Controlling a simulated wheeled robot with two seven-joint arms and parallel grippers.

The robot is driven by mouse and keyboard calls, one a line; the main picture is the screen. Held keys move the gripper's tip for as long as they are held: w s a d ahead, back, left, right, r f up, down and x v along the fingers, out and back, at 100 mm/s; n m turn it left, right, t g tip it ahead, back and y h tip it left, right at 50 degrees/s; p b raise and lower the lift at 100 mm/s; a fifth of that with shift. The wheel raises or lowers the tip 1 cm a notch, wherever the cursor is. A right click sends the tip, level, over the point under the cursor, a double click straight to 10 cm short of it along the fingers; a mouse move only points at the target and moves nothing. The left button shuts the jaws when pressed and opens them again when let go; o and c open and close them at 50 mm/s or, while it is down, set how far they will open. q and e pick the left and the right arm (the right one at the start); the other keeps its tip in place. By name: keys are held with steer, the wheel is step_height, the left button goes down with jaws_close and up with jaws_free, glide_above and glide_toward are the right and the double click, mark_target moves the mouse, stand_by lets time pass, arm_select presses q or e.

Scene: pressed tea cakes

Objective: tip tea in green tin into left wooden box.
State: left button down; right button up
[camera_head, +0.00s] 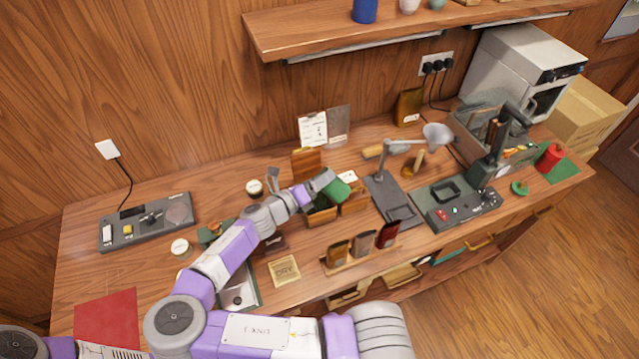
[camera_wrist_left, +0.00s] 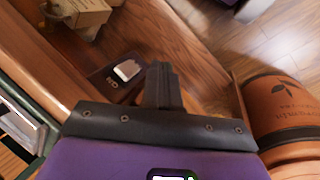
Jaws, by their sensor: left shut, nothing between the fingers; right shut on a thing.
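My right gripper (camera_head: 325,184) is shut on the green tin (camera_head: 342,192) and holds it tilted on its side above the wooden boxes in the head view. The left wooden box (camera_head: 321,217) is just below the tin, with its brown lid (camera_head: 306,163) raised behind it.
A rack (camera_head: 362,256) with several pouches stands in front of the boxes. A lamp-like stand with a funnel (camera_head: 437,137) and a grey press machine (camera_head: 455,205) are to the right. In the left wrist view, an orange tin (camera_wrist_left: 285,112) is close beside my left gripper.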

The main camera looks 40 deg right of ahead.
steer(key=n+p, duration=0.1)
steer(key=f+n+h+p, duration=0.1)
steer(key=p, duration=0.1)
steer(key=shift+w+f+n, duration=0.15)
steer(key=shift+w+n, duration=0.05)
steer(key=shift+n, duration=0.2)
steer(key=shift+w+a+f+n+h, duration=0.1)
steer(key=shift+f+n+h, duration=0.25)
steer(key=shift+n, duration=0.2)
steer(key=shift+w+a+f+n+h, duration=0.1)
steer(key=shift+f+n+h, duration=0.15)
steer(key=shift+f+n, duration=0.25)
steer(key=shift+w+a+f+n+t+h, duration=0.1)
steer(key=shift+f+n+h, duration=0.15)
steer(key=shift+n, duration=0.35)
steer(key=shift+w+d+f+n+t+h, duration=0.15)
steer(key=shift+f+n, duration=0.15)
steer(key=shift+n, duration=0.25)
steer(key=shift+s+a+f+n+t+h, duration=0.1)
steer(key=shift+a+f+n+h, duration=0.15)
steer(key=shift+n, duration=0.35)
steer(key=shift+d, duration=0.1)
